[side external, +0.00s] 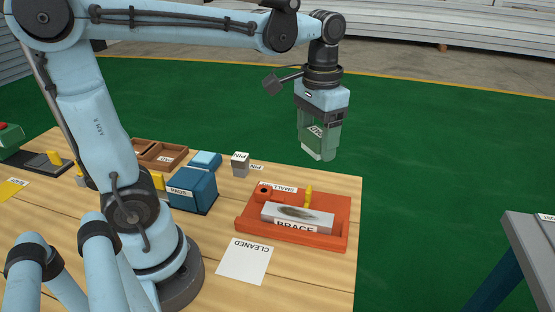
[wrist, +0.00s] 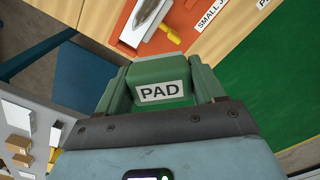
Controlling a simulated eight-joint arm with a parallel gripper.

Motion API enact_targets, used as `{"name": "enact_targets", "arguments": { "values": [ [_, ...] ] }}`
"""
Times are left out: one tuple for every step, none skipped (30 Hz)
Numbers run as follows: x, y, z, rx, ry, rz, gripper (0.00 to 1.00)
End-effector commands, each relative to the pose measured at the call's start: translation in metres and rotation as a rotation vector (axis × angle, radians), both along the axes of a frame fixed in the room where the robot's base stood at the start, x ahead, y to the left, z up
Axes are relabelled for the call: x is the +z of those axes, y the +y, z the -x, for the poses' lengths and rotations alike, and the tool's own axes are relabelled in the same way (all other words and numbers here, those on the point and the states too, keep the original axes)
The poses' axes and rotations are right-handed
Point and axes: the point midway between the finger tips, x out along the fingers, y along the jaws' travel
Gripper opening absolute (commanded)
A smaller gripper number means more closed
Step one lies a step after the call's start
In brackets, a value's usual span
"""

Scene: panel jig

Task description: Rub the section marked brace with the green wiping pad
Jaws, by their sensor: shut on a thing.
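My gripper (side external: 320,140) is shut on the green wiping pad (wrist: 145,77), which carries a white PAD label. In the side view the pad (side external: 312,150) hangs between the fingers, in the air above and beyond the orange tray's far right side. The section marked BRACE (side external: 290,217) is a pale block with a dark smudge on its top, lying in the orange tray (side external: 245,228). In the wrist view the smudged block (wrist: 140,18) shows at the top, partly cut off by the frame. The pad is apart from it.
A yellow peg (side external: 308,195) stands in the tray just behind the block, near the SMALL label. A blue PADS box (side external: 192,190), a small PIN block (side external: 240,163) and a white CLEANED sheet (side external: 245,260) are on the wooden table. A grey table (side external: 535,235) stands at right.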

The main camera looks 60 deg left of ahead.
Motion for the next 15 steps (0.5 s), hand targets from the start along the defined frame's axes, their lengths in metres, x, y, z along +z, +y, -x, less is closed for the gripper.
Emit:
{"name": "enact_targets", "arguments": {
  "values": [
    [0.000, 0.000, 0.000, 0.001, 0.000, 0.000, 0.44],
    [0.000, 0.000, 0.000, 0.001, 0.000, 0.000, 0.44],
    [0.000, 0.000, 0.000, 0.001, 0.000, 0.000, 0.44],
    [0.000, 0.000, 0.000, 0.001, 0.000, 0.000, 0.44],
    [0.000, 0.000, 0.000, 0.001, 0.000, 0.000, 0.44],
    [0.000, 0.000, 0.000, 0.001, 0.000, 0.000, 0.44],
    [0.000, 0.000, 0.000, 0.000, 0.000, 0.000, 0.44],
    [0.000, 0.000, 0.000, -0.004, 0.000, 0.000, 0.44],
    [-0.001, -0.001, 0.000, -0.018, 0.000, 0.000, 0.44],
    [-0.003, -0.003, 0.000, -0.034, 0.000, 0.000, 0.44],
    [-0.004, -0.005, 0.000, -0.059, 0.000, 0.000, 0.44],
    [-0.007, -0.008, 0.000, -0.103, 0.000, 0.000, 0.44],
    [-0.010, -0.011, 0.001, -0.143, 0.000, 0.000, 0.44],
    [-0.013, -0.014, 0.001, -0.190, 0.001, 0.000, 0.44],
    [-0.018, -0.019, 0.002, -0.257, 0.000, 0.000, 0.44]
  ]
}}
